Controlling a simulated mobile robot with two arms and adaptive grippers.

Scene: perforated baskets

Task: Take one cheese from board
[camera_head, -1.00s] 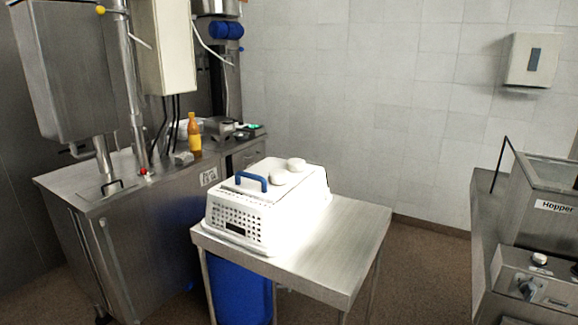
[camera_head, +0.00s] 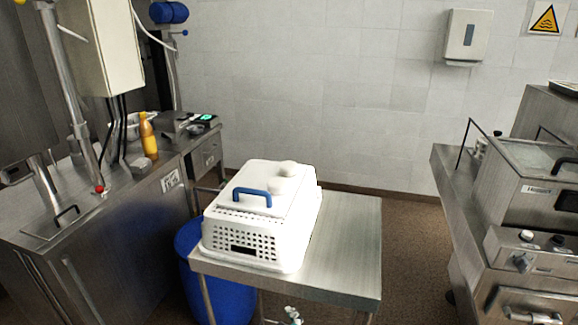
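Two or so round white cheeses (camera_head: 281,186) rest on top of a white board (camera_head: 240,191) with a blue handle (camera_head: 252,196). The cheeses are pale against the white surface, so their exact number is hard to tell. The board lies over a white perforated basket (camera_head: 240,243), which stands on a steel table (camera_head: 345,240). Neither of my grippers shows in the view.
A steel counter (camera_head: 85,205) with an orange bottle (camera_head: 148,138) stands at the left. A blue barrel (camera_head: 222,298) is under the table's left side. Steel machinery with a hopper (camera_head: 535,190) stands at the right. The table's right part is bare.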

